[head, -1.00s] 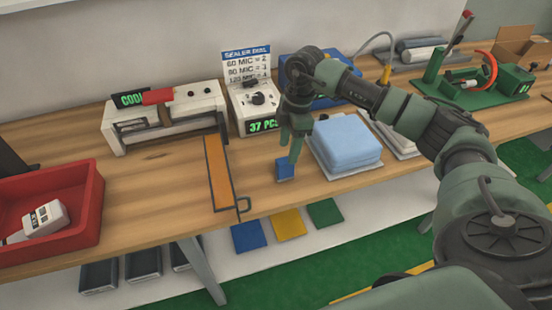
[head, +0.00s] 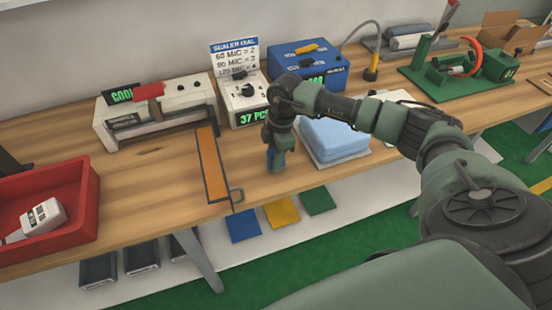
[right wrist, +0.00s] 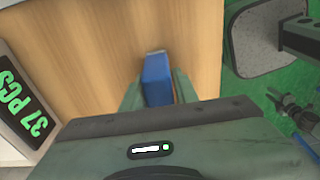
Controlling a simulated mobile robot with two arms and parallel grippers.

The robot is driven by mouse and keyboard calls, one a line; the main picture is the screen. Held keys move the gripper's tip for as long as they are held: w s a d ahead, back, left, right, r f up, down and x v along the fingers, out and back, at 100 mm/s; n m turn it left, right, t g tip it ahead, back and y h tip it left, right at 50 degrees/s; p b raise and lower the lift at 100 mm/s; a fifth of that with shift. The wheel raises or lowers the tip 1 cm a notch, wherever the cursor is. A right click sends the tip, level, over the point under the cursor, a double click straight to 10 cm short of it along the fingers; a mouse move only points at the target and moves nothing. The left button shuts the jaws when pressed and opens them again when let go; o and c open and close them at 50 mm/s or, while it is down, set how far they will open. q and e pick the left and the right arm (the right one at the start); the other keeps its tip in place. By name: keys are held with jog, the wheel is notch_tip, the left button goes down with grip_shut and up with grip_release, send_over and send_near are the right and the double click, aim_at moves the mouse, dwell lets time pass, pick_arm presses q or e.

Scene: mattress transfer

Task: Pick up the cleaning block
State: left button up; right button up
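The cleaning block (head: 271,159) is a small blue block at the front part of the wooden bench, right of the orange bar. My right gripper (head: 275,158) points down over it. In the right wrist view the block (right wrist: 157,80) lies between the two fingers, with a finger close against each side, so the gripper looks shut on it. I cannot tell whether its lower end touches the bench. My left gripper is not in view.
The orange bar (head: 212,165) lies left of the block. A light blue stack (head: 335,140) is close on the right. The counter showing 37 PCS (head: 245,105) stands behind. A red bin (head: 85,205) is at far left. Bare bench lies between bin and bar.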

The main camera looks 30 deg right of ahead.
grip_shut()
jog(key=shift+r, duration=0.1)
jog(key=shift+r, duration=0.2)
notch_tip(320, 180, up, 20)
jog(key=b, duration=0.2)
jog(key=shift+f+b, duration=0.25)
jog(key=shift+b, duration=0.1)
grip_release()
grip_shut()
